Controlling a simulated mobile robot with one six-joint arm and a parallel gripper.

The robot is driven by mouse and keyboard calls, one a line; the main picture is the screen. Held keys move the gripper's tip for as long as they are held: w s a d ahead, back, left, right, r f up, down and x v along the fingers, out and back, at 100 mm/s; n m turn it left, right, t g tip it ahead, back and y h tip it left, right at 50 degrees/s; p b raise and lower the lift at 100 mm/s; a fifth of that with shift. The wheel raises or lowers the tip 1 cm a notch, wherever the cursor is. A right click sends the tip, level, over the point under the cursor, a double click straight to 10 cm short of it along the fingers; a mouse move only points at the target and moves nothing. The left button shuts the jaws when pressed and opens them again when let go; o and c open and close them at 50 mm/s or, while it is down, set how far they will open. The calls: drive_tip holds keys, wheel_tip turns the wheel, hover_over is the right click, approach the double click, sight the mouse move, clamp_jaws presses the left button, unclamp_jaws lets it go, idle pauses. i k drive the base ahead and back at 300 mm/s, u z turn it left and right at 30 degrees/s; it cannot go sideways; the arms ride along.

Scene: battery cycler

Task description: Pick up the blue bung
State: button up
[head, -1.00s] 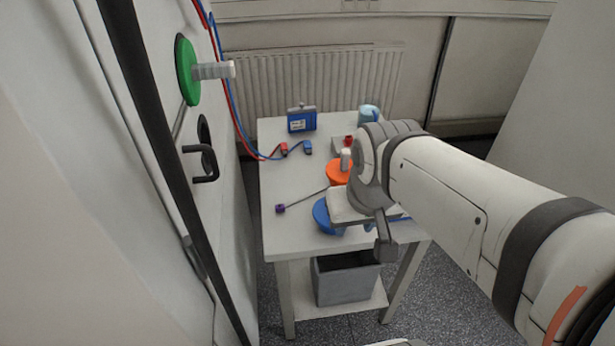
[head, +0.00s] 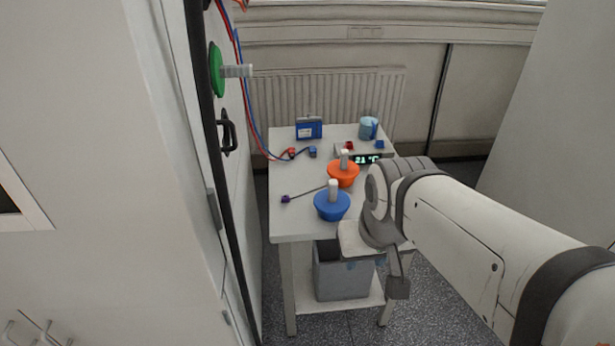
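The blue bung (head: 331,206), a blue round plug with an upright pale grey handle, sits on the near part of the white table in the head view. My gripper (head: 362,244) is just right of and nearer than the blue bung, by the table's front right corner. No held object shows.
An orange bung (head: 343,174) stands just behind the blue one. A thin rod with a purple end (head: 286,199) lies to the left. A display box, a blue mug (head: 368,128) and a blue case (head: 309,129) are farther back. A grey bin (head: 340,275) sits below.

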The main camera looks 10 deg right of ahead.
sight(332, 202)
drive_tip(key=z, duration=0.15)
drive_tip(key=i, duration=0.9)
drive_tip(key=u, duration=0.05)
